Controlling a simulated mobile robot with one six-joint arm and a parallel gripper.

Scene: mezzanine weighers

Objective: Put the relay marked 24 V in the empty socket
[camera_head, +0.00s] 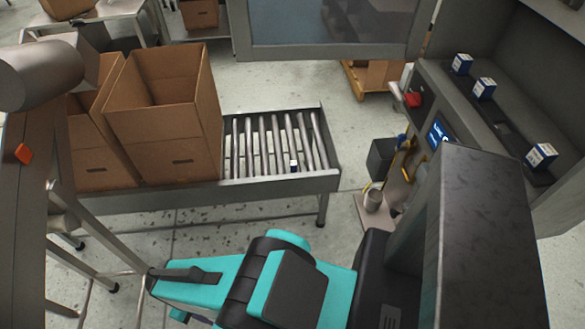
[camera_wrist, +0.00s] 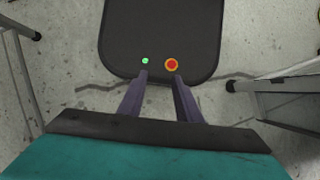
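Several small blue-and-white blocks that look like relays show in the head view. Three stand along the dark strip of the grey cabinet at the right: a far one (camera_head: 461,64), a middle one (camera_head: 484,88) and a near one (camera_head: 541,156). The strip (camera_head: 512,134) has a gap between the middle and near blocks. Another small block (camera_head: 293,166) lies on the roller conveyor. No 24 V marking is readable. My gripper (camera_wrist: 159,77) is open and empty in the wrist view, pointing down over my dark base, away from all blocks. Its fingers are not clearly visible in the head view.
Open cardboard boxes (camera_head: 163,118) stand on the roller conveyor (camera_head: 270,182), left of the small block. A lit blue screen (camera_head: 438,134) and a red-topped device (camera_head: 412,98) are by the cabinet.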

